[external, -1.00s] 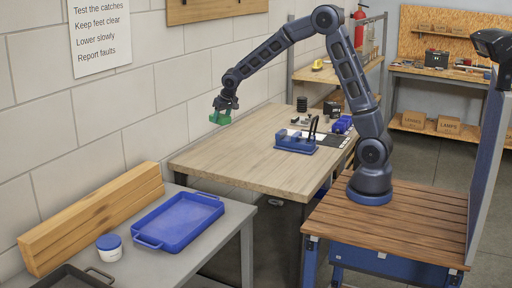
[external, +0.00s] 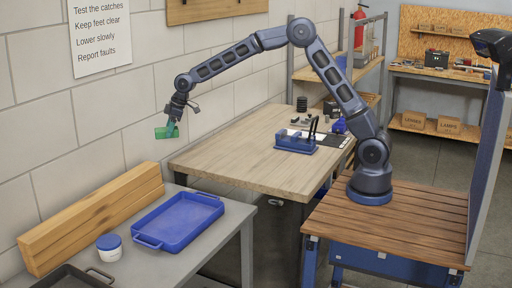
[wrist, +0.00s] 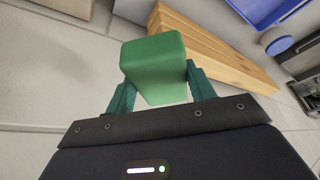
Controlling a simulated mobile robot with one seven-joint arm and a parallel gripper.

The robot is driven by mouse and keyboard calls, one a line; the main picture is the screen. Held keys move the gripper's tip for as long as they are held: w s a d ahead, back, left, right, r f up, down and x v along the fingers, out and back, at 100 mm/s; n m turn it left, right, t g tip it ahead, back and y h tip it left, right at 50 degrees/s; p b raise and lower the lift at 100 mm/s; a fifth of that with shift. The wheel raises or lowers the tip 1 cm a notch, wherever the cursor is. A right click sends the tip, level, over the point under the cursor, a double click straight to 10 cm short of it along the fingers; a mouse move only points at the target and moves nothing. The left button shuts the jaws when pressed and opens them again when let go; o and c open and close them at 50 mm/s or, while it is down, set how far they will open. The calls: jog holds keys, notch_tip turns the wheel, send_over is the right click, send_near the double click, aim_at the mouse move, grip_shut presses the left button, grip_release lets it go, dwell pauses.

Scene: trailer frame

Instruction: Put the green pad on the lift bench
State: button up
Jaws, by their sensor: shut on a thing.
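The green pad (external: 161,133) is a small block held in my gripper (external: 171,127), in the air near the wall, beyond the left end of the wooden-topped bench (external: 225,160). In the wrist view the pad (wrist: 153,62) sits between the two teal fingers of my gripper (wrist: 160,88), which are shut on it. A lower grey bench (external: 222,237) stands at the front left. I cannot tell from the pictures which bench is the lift bench.
On the grey bench are a blue tray (external: 180,222), wooden beams (external: 92,215), a blue-lidded tub (external: 109,248) and a dark tray (external: 72,279). A blue holder (external: 295,145) and small parts stand on the wooden bench, whose near left part is clear.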

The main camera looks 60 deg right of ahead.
jog(key=s+a+n+g+y, duration=0.15)
jog(key=a+n, duration=0.45)
jog(key=a, duration=1)
jog(key=n+g+h, duration=0.5)
jog(key=n+g, duration=0.2)
jog(key=n, duration=1.5)
send_over(145, 272)
jog(key=w, duration=0.1)
jog(key=f, duration=0.1)
jog(key=shift+t+y, duration=0.25)
jog(key=f, duration=2.5)
jog(key=shift+w, duration=0.2)
jog(key=shift+f, duration=0.1)
jog(key=o, duration=1)
